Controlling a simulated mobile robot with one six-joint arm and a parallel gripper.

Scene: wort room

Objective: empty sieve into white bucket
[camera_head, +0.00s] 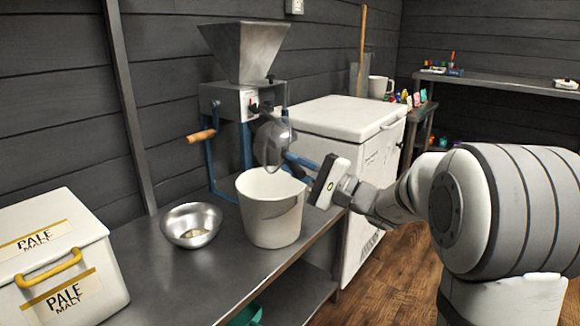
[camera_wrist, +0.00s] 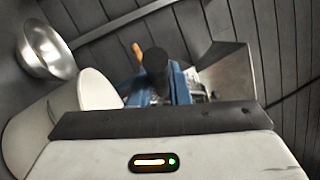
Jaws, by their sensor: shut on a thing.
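The sieve (camera_head: 272,143) shows as a grey, round, partly see-through shape, tipped steeply on edge above the white bucket's rim. My gripper (camera_head: 313,170) is shut on its handle, to the right of and slightly above the bucket. The white bucket (camera_head: 270,218) stands upright on the steel bench, open at the top; it also shows at the left of the wrist view (camera_wrist: 99,89). I cannot see whether anything is left in the sieve, and the bucket's bottom is hidden. In the wrist view a dark blurred shape covers the middle, and my fingertips are hidden.
A grain mill (camera_head: 243,100) with a hopper and wooden crank stands behind the bucket. A steel bowl (camera_head: 191,224) sits left of it, and a pale malt box (camera_head: 52,262) at the front left. A white chest (camera_head: 345,130) stands behind my gripper. Bare bench (camera_head: 190,285) lies in front.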

